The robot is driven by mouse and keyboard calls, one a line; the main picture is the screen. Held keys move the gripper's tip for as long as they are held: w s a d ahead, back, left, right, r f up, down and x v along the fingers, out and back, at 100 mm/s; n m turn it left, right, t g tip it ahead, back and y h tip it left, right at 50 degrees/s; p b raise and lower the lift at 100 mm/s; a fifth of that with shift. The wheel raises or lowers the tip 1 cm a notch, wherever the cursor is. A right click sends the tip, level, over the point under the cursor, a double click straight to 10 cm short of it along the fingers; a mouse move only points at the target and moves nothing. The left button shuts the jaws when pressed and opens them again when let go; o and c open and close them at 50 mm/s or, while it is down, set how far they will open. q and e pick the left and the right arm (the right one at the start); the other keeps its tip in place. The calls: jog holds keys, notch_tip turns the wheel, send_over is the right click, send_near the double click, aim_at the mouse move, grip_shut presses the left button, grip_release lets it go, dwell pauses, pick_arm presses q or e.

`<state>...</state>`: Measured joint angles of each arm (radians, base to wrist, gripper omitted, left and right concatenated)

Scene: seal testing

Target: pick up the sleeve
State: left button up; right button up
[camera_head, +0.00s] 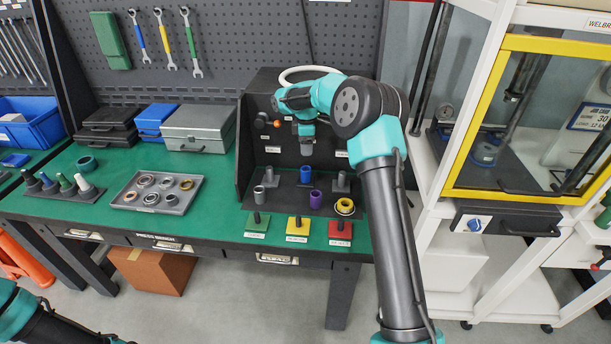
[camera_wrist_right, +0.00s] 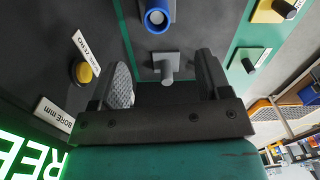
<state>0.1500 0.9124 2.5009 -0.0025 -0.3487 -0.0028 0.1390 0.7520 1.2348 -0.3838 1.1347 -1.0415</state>
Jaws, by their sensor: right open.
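Several short sleeve-like cylinders stand in the dark test station. In the head view these are a blue one (camera_head: 306,175), a purple one (camera_head: 316,198) and a grey one (camera_head: 259,195); I cannot tell which is the task's sleeve. In the right wrist view, the hollow blue sleeve (camera_wrist_right: 155,18) is at the top, beyond the fingertips. A grey post on a square base (camera_wrist_right: 167,66) shows between the fingers, apart from them. My right gripper (camera_wrist_right: 163,62) is open and empty. In the head view my right arm reaches over the station; its fingertips are unclear. My left gripper is out of view.
The station's dark back panel (camera_head: 268,100) stands close behind my right gripper. Green (camera_head: 257,225), yellow (camera_head: 297,229) and red (camera_head: 341,233) plates with upright pegs line the front. A tray (camera_head: 189,203) of rings lies left. The green bench top (camera_head: 220,190) has free room between.

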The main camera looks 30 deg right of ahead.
aim_at(306, 171)
notch_tip(306, 171, down, 9)
jog(key=shift+f, duration=0.3)
jog(key=shift+f, duration=0.1)
jog(key=shift+w+f, duration=0.15)
jog(key=shift+f, duration=1.1)
jog(key=shift+w+f, duration=0.1)
jog(key=shift+f, duration=1.15)
jog(key=shift+c, duration=0.3)
jog(key=c, duration=1.1)
